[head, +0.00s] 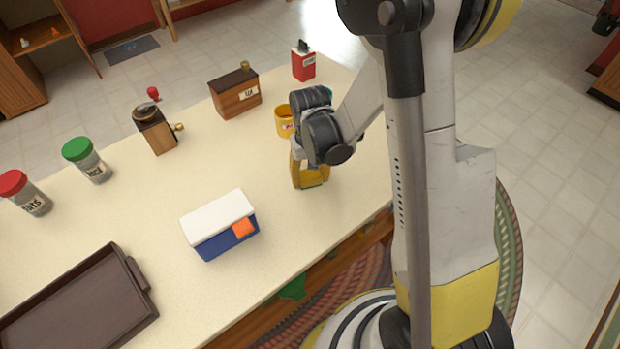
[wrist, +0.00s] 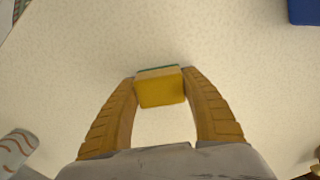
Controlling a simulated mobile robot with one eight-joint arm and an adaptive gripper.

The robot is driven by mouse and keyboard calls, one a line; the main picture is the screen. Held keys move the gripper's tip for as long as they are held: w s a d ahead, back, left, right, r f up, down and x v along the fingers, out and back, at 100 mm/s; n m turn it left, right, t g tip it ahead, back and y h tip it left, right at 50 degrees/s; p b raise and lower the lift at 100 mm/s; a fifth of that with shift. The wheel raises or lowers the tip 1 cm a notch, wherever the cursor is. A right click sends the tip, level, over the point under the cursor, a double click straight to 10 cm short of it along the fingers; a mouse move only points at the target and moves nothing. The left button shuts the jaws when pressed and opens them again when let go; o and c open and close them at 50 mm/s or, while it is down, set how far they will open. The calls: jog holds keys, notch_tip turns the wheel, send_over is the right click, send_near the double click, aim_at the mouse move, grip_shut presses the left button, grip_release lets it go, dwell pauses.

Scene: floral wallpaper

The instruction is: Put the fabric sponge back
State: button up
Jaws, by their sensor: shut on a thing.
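The sponge (wrist: 161,92) is a small yellow block with a green layer along its far edge. In the wrist view it sits between the tips of my gripper's two ribbed yellow fingers. My gripper (head: 311,178) is shut on it. In the head view my gripper points down over the right part of the cream counter (head: 275,205), near its front edge. The fingers mostly hide the sponge there. I cannot tell whether the sponge touches the counter or is just above it.
A blue box with a white lid (head: 220,225) stands left of my gripper. A yellow mug (head: 284,121) is close behind it. A wooden box (head: 236,93), red container (head: 303,62), grinder (head: 155,130), two jars and a dark tray (head: 75,305) stand farther off.

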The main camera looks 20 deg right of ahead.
jog(key=shift+f, duration=0.2)
jog(key=o, duration=1.2)
jog(key=shift+r, duration=0.15)
notch_tip(320, 180, up, 12)
jog(key=p, duration=0.5)
notch_tip(320, 180, up, 9)
jog(key=t, duration=0.2)
send_over(310, 174)
jog(key=s, duration=0.4)
jog(key=s+r+n+t, duration=0.1)
jog(key=s+r+t, duration=0.4)
jog(key=s+r, duration=0.2)
jog(key=shift+s+r, duration=0.15)
jog(key=shift+s, duration=0.6)
